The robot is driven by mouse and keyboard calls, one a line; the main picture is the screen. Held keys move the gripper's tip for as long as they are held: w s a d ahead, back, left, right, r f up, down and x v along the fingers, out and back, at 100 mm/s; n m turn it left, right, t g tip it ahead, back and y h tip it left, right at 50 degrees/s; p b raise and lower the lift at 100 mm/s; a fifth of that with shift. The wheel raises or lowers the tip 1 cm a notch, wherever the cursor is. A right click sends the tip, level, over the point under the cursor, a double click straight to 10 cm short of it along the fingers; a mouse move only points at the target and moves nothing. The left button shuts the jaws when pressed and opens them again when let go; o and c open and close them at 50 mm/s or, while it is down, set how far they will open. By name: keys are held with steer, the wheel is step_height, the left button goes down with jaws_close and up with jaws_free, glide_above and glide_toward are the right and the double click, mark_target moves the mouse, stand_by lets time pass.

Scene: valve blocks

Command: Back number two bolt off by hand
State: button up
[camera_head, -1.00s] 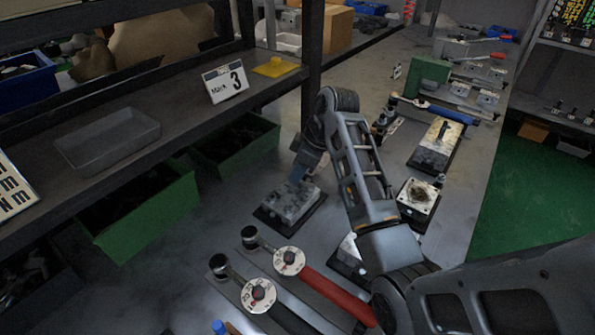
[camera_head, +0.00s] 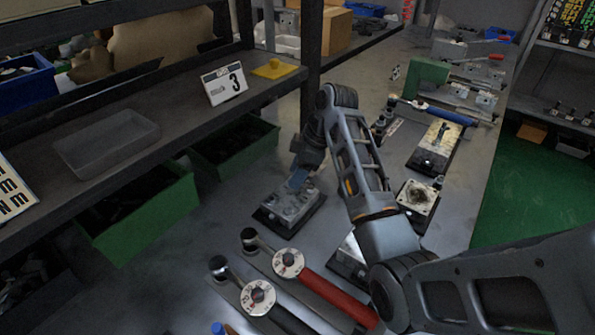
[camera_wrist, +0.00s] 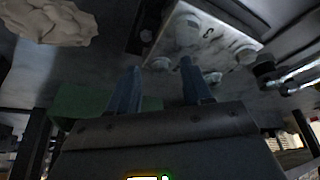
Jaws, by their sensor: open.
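The valve block (camera_head: 287,207) is a grey-white block on a dark base, on the bench left of my arm. In the wrist view the block (camera_wrist: 222,48) shows at the top, with several bolt heads and stamped numerals; I can make out a 3 and possibly a 1. One bolt head (camera_wrist: 187,29) is near the 3 and another (camera_wrist: 160,63) is near the lower edge. I cannot tell which bolt is number two. My gripper (camera_head: 299,181) is over the block's far side. Its blue fingers (camera_wrist: 158,85) are apart with nothing between them.
Two torque wrenches, one red-handled (camera_head: 338,298) and one black-handled (camera_head: 290,320), lie in front of the block. Another block (camera_head: 418,197) stands right of my arm.

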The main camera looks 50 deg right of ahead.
steer(key=p+v, duration=0.2)
steer(key=v, duration=0.5)
steer(key=shift+r, duration=0.35)
steer(key=shift+s, duration=0.15)
